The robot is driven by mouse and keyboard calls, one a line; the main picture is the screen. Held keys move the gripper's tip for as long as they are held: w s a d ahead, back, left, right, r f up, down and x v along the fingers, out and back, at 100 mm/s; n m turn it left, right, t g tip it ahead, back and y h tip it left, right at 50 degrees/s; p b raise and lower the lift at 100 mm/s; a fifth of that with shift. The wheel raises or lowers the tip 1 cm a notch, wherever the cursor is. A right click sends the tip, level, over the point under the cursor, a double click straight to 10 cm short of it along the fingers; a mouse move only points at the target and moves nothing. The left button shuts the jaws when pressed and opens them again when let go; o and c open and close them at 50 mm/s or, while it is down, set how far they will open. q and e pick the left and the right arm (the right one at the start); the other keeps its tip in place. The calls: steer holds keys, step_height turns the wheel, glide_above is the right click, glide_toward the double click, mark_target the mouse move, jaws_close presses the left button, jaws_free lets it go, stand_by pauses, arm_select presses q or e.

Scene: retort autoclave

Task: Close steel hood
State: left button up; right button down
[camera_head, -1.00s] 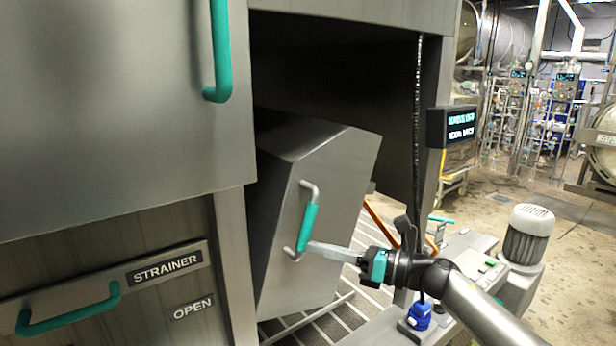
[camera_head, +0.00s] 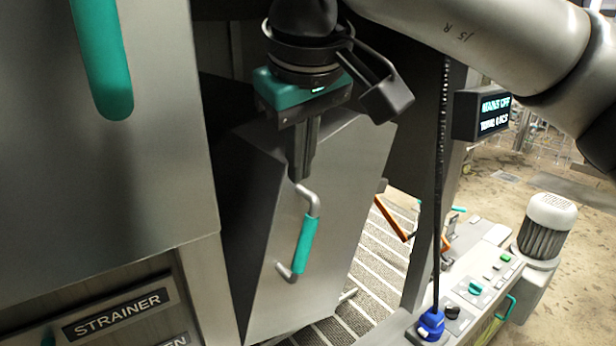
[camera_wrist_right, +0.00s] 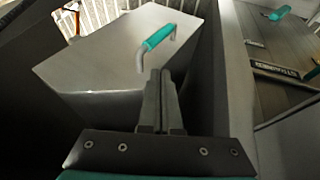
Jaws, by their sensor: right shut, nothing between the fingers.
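The steel hood (camera_head: 335,180) is a box-shaped grey metal cover, tilted inside the dark opening of the machine. Its front carries a bent metal handle with a teal grip (camera_head: 303,245). My right gripper (camera_head: 300,178) points down with its fingers shut and empty, close to the handle's upper end in the head view. In the right wrist view the shut fingers (camera_wrist_right: 160,85) point toward the hood (camera_wrist_right: 125,55), just short of the teal handle (camera_wrist_right: 158,38); I cannot tell whether they touch it. My left gripper is not in view.
A large steel panel with a teal handle (camera_head: 102,60) stands at the left, above a strainer label (camera_head: 118,313). A slatted floor lies beside the hood. A control bench (camera_head: 470,290), a motor (camera_head: 545,230) and a hanging cable with a blue plug (camera_head: 431,322) are at the right.

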mark_target(307, 195)
steer(key=shift+n+t+h, duration=0.4)
steer(key=shift+h, duration=0.1)
steer(key=x, duration=0.5)
steer(key=d+p+x, duration=0.1)
steer(key=x, duration=0.2)
steer(key=shift+w+r, duration=0.2)
steer(key=shift+w, duration=0.2)
steer(key=shift+w+f, duration=0.25)
steer(key=shift+f, duration=0.2)
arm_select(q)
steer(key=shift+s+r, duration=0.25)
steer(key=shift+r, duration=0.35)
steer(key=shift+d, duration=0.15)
arm_select(e)
steer(key=shift+a, duration=0.15)
